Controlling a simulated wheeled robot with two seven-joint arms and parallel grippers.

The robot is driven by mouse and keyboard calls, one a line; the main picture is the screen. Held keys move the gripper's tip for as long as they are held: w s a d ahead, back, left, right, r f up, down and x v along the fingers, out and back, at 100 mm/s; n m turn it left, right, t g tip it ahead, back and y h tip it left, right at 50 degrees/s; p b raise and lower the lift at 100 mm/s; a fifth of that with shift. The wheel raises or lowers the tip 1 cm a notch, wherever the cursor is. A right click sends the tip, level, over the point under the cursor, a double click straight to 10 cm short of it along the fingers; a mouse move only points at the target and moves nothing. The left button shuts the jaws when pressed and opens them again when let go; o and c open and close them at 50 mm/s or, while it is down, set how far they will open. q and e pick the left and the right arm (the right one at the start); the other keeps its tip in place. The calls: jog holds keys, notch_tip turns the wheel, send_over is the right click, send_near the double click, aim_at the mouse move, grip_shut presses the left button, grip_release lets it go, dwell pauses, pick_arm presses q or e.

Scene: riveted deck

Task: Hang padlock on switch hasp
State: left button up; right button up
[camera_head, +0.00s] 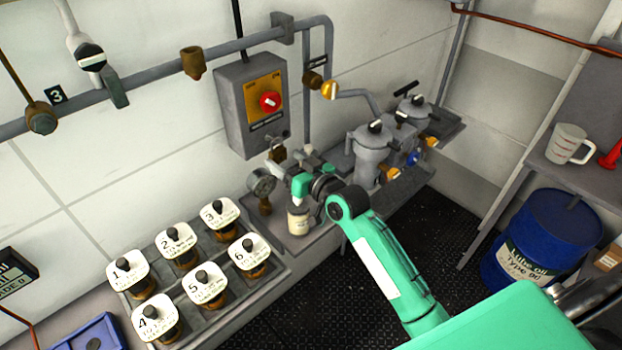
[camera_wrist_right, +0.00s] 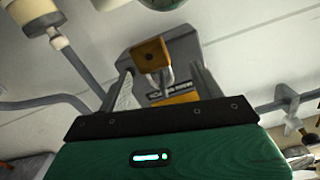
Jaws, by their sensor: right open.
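The grey switch box (camera_head: 236,108) is on the wall, with an orange plate and a red rotary knob (camera_head: 270,101). A small brass padlock (camera_head: 278,154) is at the box's lower edge, shackle up. In the right wrist view, which is upside down, the padlock's body (camera_wrist_right: 151,54) and shackle (camera_wrist_right: 166,79) lie in front of the box. My right gripper (camera_wrist_right: 163,73) is open, one finger on each side of the padlock, with gaps visible. I cannot tell whether the shackle passes through the hasp. My left gripper is not in view.
A pressure gauge (camera_head: 262,184) and a small jar (camera_head: 298,221) are close to my right gripper. Grey filter housings (camera_head: 371,150) stand on the bench to the right. A rack (camera_head: 216,321) of numbered bottles is at the lower left. Pipes run along the wall.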

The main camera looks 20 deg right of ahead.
jog(key=b+v, duration=0.2)
jog(key=v, duration=0.8)
jog(key=s+a+f+g+h, duration=0.1)
jog(key=s+f+g+h, duration=0.1)
jog(key=s+f+g, duration=0.65)
jog(key=s+d+f+g+h, duration=0.1)
jog(key=s+f+g+h, duration=0.1)
jog(key=s+f, duration=0.55)
jog(key=s+f+g+h, duration=0.2)
jog(key=s+f, duration=0.2)
jog(key=s, duration=0.7)
notch_tip(320, 180, down, 30)
jog(key=g, duration=0.2)
jog(key=s+d+f, duration=0.2)
jog(key=s+f, duration=0.8)
jog(key=s+d+f, duration=0.2)
jog(key=s+f, duration=0.8)
jog(key=shift+f+n+g, duration=0.25)
jog(key=shift+n+g, duration=0.15)
jog(key=shift+g, duration=0.05)
jog(key=shift+s+a, duration=0.1)
